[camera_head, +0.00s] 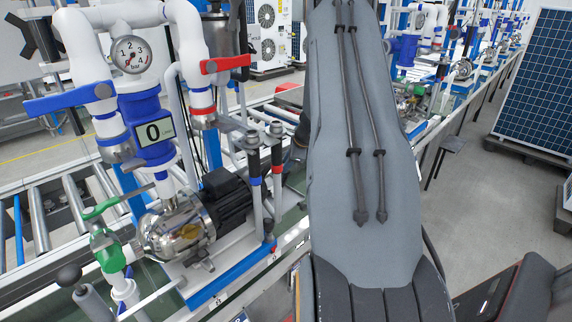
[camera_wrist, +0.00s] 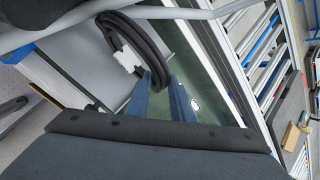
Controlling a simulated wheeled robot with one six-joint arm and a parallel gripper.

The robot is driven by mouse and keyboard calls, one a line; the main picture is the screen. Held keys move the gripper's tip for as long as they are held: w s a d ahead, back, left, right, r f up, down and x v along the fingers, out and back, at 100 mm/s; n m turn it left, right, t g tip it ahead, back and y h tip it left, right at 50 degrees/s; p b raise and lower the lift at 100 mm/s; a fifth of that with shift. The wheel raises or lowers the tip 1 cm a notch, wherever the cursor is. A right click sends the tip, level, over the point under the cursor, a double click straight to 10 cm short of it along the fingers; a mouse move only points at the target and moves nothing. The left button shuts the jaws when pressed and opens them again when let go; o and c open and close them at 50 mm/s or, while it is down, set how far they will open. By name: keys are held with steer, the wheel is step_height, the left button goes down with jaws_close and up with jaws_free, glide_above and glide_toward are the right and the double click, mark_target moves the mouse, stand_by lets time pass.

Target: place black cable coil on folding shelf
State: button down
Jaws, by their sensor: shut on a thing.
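The black cable coil (camera_wrist: 153,45) shows in the wrist view as thick curved black loops, partly cut off by a grey tube. My gripper (camera_wrist: 160,84) has its two blue-grey fingers at the lower end of the coil, shut on it. The coil hangs beyond the fingertips, in front of a grey flat surface (camera_wrist: 183,45). I cannot tell whether that surface is the folding shelf. In the head view my arm hides the gripper and most of what is around it, and no folding shelf can be made out clearly.
A pump station with a pressure gauge (camera_head: 131,55), white pipes and a steel pump (camera_head: 177,232) stands at the left on the line. A red valve handle (camera_head: 226,64) sticks out towards my arm. Rollers (camera_head: 40,215) lie at far left. Grey floor (camera_head: 470,215) is open at the right.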

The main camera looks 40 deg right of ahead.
steer(key=c, duration=1.5)
jaws_free()
steer(key=shift+r, duration=0.1)
steer(key=s+b, duration=0.2)
steer(key=s, duration=0.2)
steer(key=s+b, duration=0.2)
steer(key=s, duration=0.2)
steer(key=s+r+b, duration=0.1)
steer(key=s, duration=0.3)
steer(key=shift+s+d+b, duration=0.1)
steer(key=shift+s+b, duration=0.25)
steer(key=shift+b, duration=0.05)
